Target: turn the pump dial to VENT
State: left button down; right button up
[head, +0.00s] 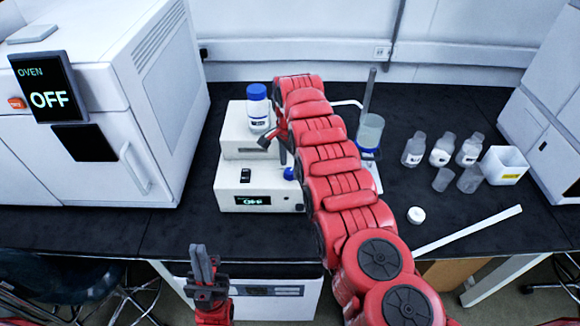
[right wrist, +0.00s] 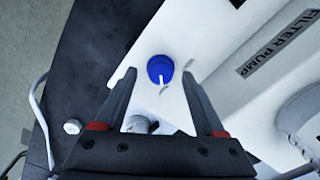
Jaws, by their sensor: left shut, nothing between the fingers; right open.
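The blue pump dial (head: 289,173) is on the front of the lower white pump box (head: 232,180), whose display reads OFF. In the right wrist view the dial (right wrist: 160,68) has a white pointer line toward the bottom of the picture; no position words are readable there. My right gripper (right wrist: 158,73) is open, its fingers on either side of the dial, with no clear contact. In the head view the right gripper (head: 281,148) is just above the dial and partly hidden by its arm. My left gripper (head: 201,262) is shut and empty, in front of the bench edge.
A blue-capped bottle (head: 258,108) stands on the upper box close to my right gripper. A glass vessel (head: 369,133) stands behind my right arm. Several bottles and beakers (head: 441,152) stand right of it. An oven (head: 110,120) reading OFF fills the left.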

jog(key=shift+a+f, duration=0.1)
jog(key=shift+f, duration=0.5)
grip_shut()
